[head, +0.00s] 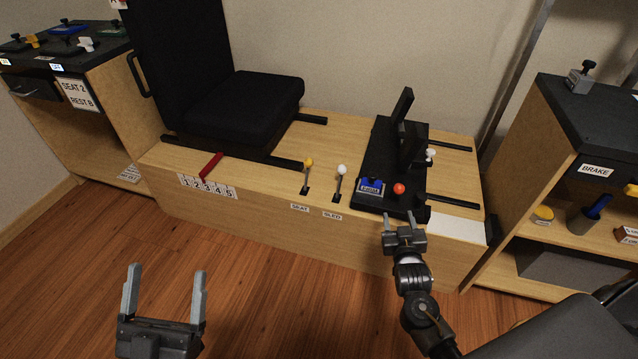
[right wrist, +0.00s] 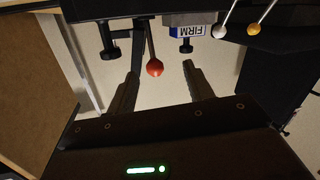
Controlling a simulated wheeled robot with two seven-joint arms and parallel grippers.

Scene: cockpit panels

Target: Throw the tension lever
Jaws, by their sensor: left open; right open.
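A lever with a red ball knob (head: 399,188) stands at the front of the black pedal unit (head: 385,160), beside a small blue block (head: 371,187) with a white label. In the right wrist view the red ball (right wrist: 155,68) hangs beyond and between my fingertips, and the blue label (right wrist: 188,32) reads FIRM upside down. No label naming tension is readable. My right gripper (head: 400,217) is open and empty, just in front of the red ball, apart from it. My left gripper (head: 166,272) is open and empty over the floor, away from the wooden platform.
Yellow-knobbed (head: 309,162) and white-knobbed (head: 342,169) levers rise from the wooden platform (head: 270,197) left of the pedal unit. A red pointer (head: 211,166) lies by a number strip. A black seat (head: 243,101) stands behind. A shelf unit (head: 588,132) marked BRAKE is at right.

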